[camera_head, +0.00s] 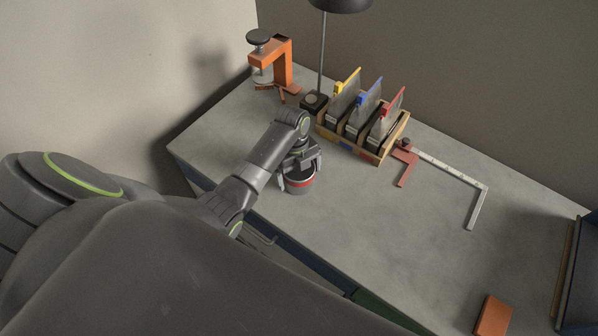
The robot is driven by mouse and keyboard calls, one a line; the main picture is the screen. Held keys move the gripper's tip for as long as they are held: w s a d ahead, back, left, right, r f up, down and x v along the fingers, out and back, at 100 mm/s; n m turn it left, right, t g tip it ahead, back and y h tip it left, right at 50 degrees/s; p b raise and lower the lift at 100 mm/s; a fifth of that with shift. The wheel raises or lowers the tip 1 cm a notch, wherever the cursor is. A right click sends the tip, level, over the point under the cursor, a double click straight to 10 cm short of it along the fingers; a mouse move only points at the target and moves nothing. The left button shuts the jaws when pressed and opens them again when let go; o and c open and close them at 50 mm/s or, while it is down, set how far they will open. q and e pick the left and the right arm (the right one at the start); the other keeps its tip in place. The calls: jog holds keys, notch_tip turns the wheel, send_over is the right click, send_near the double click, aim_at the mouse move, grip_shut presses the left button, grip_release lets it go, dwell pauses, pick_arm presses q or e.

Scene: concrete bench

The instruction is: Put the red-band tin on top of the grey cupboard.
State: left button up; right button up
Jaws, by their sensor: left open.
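The red-band tin (299,185) is a small dark tin with a red band around it. It appears to stand on the concrete bench near its left front edge. My left gripper (300,170) is over the tin, pointing down, with its open fingers on either side of it. Whether the fingers touch the tin I cannot tell. The gripper hides the tin's top. I cannot make out a grey cupboard for certain in this view. My right gripper is not in view.
A wooden rack (378,152) with several upright plates stands behind the tin. An orange clamp (284,62), a lamp (322,50) and a caliper-like tool (450,172) are around it. An orange block (493,316) and a dark tray-like object (581,285) lie at right. The bench's middle (400,235) is clear.

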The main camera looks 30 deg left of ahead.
pick_arm(q)
notch_tip(320, 180, up, 12)
jog(key=a+p, duration=0.1)
jog(key=shift+w+a+r, duration=0.15)
jog(key=shift+w+a, duration=0.15)
jog(key=shift+w, duration=0.15)
dwell(0.4)
